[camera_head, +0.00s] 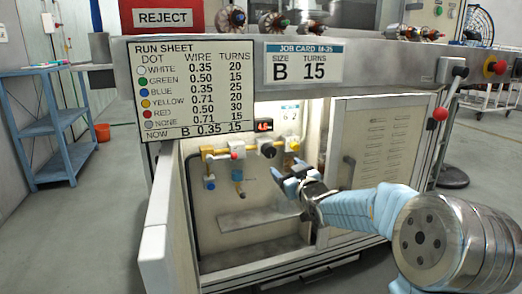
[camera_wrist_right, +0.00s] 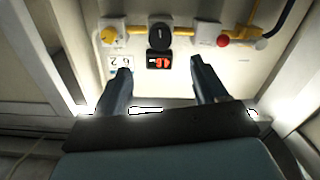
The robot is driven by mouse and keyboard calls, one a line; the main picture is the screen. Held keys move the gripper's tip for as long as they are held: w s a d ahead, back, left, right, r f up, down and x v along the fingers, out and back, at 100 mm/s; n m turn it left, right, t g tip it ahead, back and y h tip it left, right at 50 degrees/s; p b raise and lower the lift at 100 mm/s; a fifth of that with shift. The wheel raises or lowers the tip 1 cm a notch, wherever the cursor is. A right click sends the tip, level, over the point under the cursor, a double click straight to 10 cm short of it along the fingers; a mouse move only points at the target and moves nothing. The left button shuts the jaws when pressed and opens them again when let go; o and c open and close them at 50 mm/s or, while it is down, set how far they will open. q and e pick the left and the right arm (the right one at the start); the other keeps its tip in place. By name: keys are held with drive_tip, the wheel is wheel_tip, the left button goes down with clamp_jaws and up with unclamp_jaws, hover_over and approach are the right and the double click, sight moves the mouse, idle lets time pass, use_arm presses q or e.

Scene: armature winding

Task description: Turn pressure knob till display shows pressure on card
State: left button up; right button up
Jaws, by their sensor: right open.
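The black pressure knob (camera_head: 268,148) sits on the yellow pipe line inside the open cabinet. It also shows in the right wrist view (camera_wrist_right: 158,37), round with a pale mark. The small black display (camera_head: 265,125) with red digits is above it; its reading is too small to be sure of. In the wrist view the display (camera_wrist_right: 158,61) appears upside down. A white card (camera_head: 290,112) beside it seems to read 6 and 2. My right gripper (camera_head: 288,174) is open and empty, in front of and below the knob, apart from it. My left gripper is not in view.
A red knob (camera_head: 234,156) and a blue-handled valve (camera_head: 209,184) are left of the black knob. The open cabinet door (camera_head: 163,232) stands at left, a closed panel (camera_head: 372,140) at right. The run sheet (camera_head: 190,88) overhangs the opening's upper left.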

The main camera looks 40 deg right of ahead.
sight(271, 153)
drive_tip(key=x, duration=1.3)
drive_tip(key=shift+w+d, duration=0.1)
drive_tip(key=shift+w, duration=0.25)
drive_tip(key=c, duration=1.1)
drive_tip(key=shift+o, duration=0.2)
drive_tip(key=shift+p, duration=0.3)
drive_tip(key=shift+m, duration=0.4)
drive_tip(key=m, duration=0.4)
drive_tip(key=shift+p, duration=0.35)
drive_tip(key=shift+m, duration=2.5)
drive_tip(key=shift+p, duration=0.3)
